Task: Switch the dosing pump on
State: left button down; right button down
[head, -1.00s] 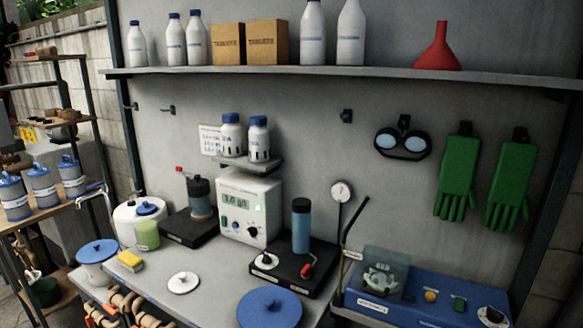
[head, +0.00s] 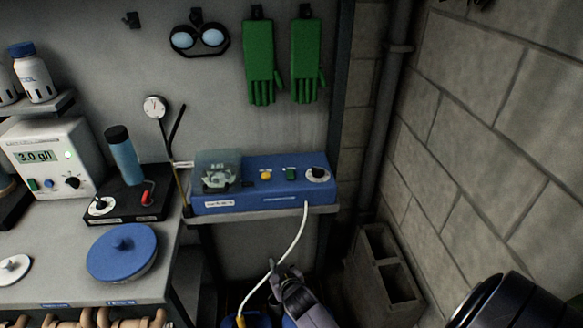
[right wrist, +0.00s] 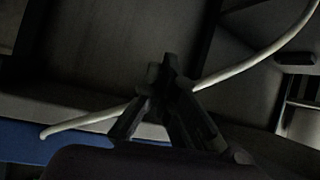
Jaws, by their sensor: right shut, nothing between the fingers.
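The dosing pump is a blue box (head: 245,203) on a small shelf, in the head view. A clear cover (head: 217,165) sits over its left end. Its front panel has a yellow button (head: 266,175), a green switch (head: 290,174) and a dark knob on a white dial (head: 318,174). I cannot tell the switch's position. My right gripper (head: 283,268) is shut and empty, below the pump and close to the white hose (head: 297,238). In the right wrist view its fingers (right wrist: 163,72) meet close to the hose (right wrist: 240,68); I cannot tell whether they touch. My left gripper is out of view.
A bench (head: 40,255) with a photometer (head: 50,155), a stirrer base and a blue lid (head: 122,250) stands left. Green gloves (head: 260,65) and goggles hang above the pump. Grey hollow blocks (head: 384,275) and a block wall stand right.

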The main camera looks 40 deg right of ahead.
jog(key=w+d+r+m+t+h, duration=0.1)
jog(key=w+d+r, duration=0.15)
jog(key=r, duration=0.55)
jog(key=w+d+r+m+t+h, duration=0.1)
jog(key=w+d+r+t+h, duration=0.15)
jog(key=r, duration=0.65)
notch_tip(320, 180, up, 10)
jog(key=m+h+p, duration=0.2)
send_over(292, 176)
jog(key=shift+s, duration=0.25)
notch_tip(292, 176, down, 3)
jog(key=shift+w+f, duration=0.2)
jog(key=shift+f, duration=0.4)
